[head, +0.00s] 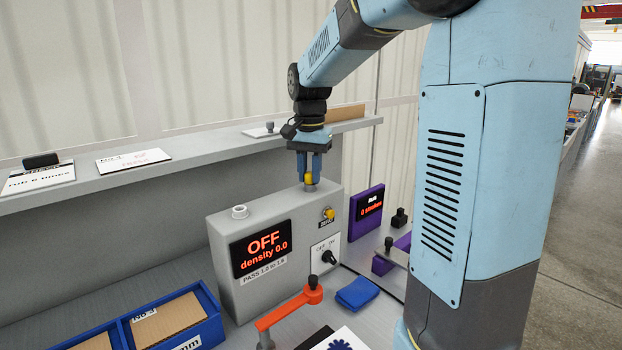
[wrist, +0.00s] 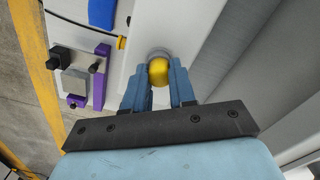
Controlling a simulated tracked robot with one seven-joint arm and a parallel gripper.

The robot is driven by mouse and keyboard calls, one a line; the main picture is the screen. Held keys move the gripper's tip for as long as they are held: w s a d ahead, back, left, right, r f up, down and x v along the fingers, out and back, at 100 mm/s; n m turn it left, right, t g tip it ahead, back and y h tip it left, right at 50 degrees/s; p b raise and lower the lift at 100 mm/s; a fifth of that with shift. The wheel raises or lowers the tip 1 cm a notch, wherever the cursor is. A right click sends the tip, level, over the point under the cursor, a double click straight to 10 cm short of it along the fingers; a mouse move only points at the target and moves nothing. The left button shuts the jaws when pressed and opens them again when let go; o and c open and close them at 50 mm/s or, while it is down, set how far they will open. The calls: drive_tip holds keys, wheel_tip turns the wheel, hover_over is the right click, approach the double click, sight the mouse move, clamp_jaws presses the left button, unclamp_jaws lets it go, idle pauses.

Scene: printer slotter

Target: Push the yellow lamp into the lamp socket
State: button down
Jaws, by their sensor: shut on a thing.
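The yellow lamp (head: 309,179) is held between the fingers of my gripper (head: 309,165), at the top right of the grey box (head: 232,225). It also shows in the wrist view as a yellow ball (wrist: 159,71) between the two blue fingertips (wrist: 159,82). A grey ring, likely the lamp socket (wrist: 159,54), shows at the lamp's far side in the wrist view. My fingers hide part of the lamp, and I cannot tell how deep it sits. A white ring (head: 240,212) stands on the box's top left.
The box has a screen (head: 263,248) reading OFF, density 0.0, a yellow button (head: 328,213) and a black knob (head: 328,257). A shelf (head: 200,160) runs behind. An orange lever (head: 290,305), blue trays (head: 170,320) and a purple display (head: 367,212) stand near.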

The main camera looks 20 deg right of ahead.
drive_tip(key=shift+r, duration=0.15)
drive_tip(key=shift+s+r, duration=0.1)
drive_tip(key=shift+r, duration=2.25)
drive_tip(key=c, duration=1.4)
unclamp_jaws()
clamp_jaws()
